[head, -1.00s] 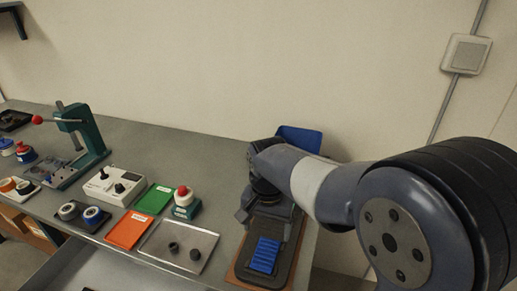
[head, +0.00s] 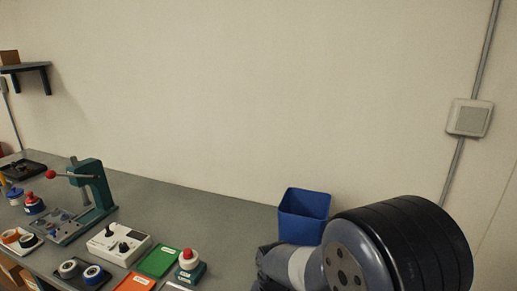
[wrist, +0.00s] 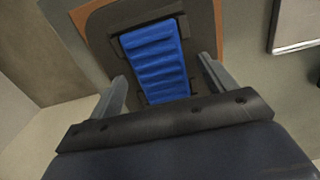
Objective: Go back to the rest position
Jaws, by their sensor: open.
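My gripper (wrist: 160,92) is open in the wrist view, with one finger at the left and one at the right. Between and beyond the fingers lies a blue ribbed insert (wrist: 157,60) in a dark holder (wrist: 103,35) with an orange-brown edge. Nothing is seen held between the fingers. In the head view my arm fills the lower right, and the gripper itself is below the frame or hidden.
The grey bench (head: 150,195) carries a green press (head: 95,190) with a red knob, a white control box (head: 118,243), a green tray (head: 158,261), an orange tray (head: 135,283) and a red-topped button (head: 190,264). A blue bin (head: 304,213) stands near the wall, close to my arm.

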